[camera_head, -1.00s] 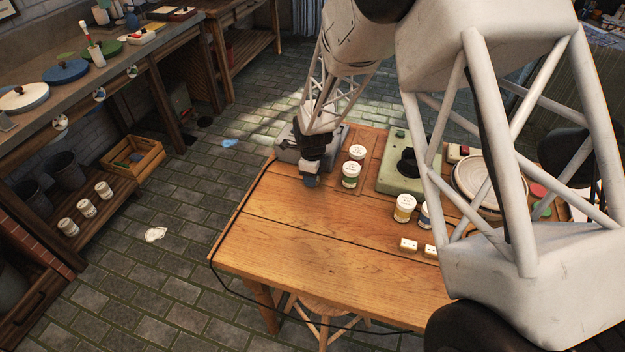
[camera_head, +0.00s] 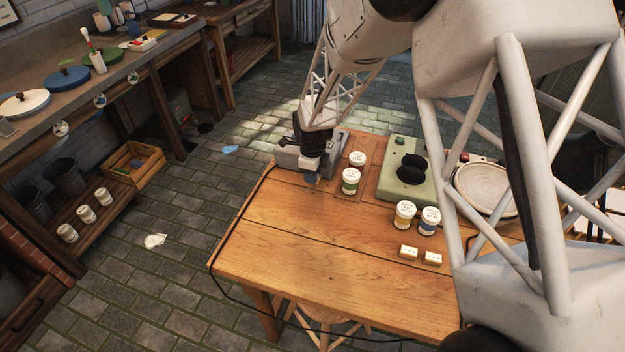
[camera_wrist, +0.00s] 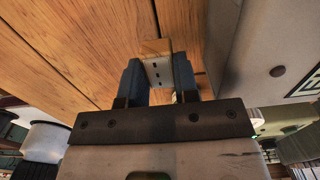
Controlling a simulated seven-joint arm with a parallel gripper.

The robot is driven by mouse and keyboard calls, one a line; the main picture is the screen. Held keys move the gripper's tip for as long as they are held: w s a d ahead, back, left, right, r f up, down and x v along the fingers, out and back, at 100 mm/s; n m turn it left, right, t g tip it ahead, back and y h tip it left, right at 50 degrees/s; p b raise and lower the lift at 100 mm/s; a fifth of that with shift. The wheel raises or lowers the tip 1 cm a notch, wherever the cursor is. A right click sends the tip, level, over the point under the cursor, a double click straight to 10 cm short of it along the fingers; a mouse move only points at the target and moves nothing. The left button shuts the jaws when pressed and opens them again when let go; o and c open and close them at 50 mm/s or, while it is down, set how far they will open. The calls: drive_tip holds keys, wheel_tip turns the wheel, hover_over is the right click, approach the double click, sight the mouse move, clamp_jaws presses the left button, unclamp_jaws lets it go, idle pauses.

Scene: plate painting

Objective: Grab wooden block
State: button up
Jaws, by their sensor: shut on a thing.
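In the wrist view, the wooden block (camera_wrist: 158,62) sits between the two dark blue fingers of my gripper (camera_wrist: 158,75). It has a wood-coloured top edge and a pale face with small dark marks. My gripper is shut on it. In the head view, my gripper (camera_head: 312,176) points down over the far left corner of the wooden table (camera_head: 300,235), beside a grey box-like device (camera_head: 290,158). The block cannot be made out in the head view. I cannot tell if it touches the table.
Lidded jars with a green label (camera_head: 351,181), a yellow label (camera_head: 404,215) and a blue label (camera_head: 429,221) stand on the table. Two small pale blocks (camera_head: 408,252) lie nearer the front. A green device (camera_head: 408,172) is farther right. The table's front left is clear.

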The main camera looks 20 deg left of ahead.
drive_tip(key=s+d, duration=0.3)
drive_tip(key=s, duration=0.1)
drive_tip(key=s+d, duration=0.2)
drive_tip(key=s, duration=0.3)
drive_tip(key=s+d+r, duration=0.1)
drive_tip(key=s+d, duration=0.2)
drive_tip(key=s, duration=0.1)
drive_tip(key=shift+s+d+r, duration=0.1)
drive_tip(key=shift+s+d, duration=0.05)
drive_tip(key=shift+d, duration=0.15)
idle(0.4)
